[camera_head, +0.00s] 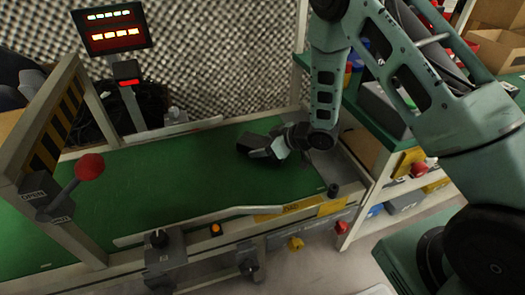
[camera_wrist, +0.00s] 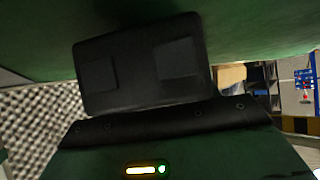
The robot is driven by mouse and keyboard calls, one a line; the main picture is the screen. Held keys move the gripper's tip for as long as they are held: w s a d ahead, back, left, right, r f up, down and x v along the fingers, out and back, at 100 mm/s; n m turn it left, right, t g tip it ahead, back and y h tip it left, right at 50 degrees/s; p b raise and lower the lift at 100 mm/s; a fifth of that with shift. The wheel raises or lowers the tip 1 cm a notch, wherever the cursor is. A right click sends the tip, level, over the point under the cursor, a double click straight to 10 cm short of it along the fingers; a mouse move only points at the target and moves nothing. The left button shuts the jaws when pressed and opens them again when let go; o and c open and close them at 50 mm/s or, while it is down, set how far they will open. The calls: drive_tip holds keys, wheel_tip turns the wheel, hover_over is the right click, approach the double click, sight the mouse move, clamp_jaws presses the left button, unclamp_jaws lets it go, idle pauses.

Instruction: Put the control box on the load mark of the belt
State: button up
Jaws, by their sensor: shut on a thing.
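The control box, a dark grey block with two raised square pads, fills the upper middle of the wrist view (camera_wrist: 145,62). My gripper (camera_head: 278,147) is shut on it, low over the right part of the green belt (camera_head: 180,185). In the head view the dark box (camera_head: 252,141) shows at the gripper's left end, small and partly merged with the fingers. I cannot tell whether it touches the belt. I cannot make out a load mark on the belt; the area under the gripper is hidden.
A striped gate frame with a red-knobbed lever (camera_head: 90,167) stands over the belt's left part. A display (camera_head: 112,27) stands behind it. Shelving stands at the right. The belt's middle is clear.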

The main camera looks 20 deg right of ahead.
drive_tip(key=shift+f, duration=0.55)
drive_tip(key=shift+f, duration=0.15)
drive_tip(key=o, duration=1.3)
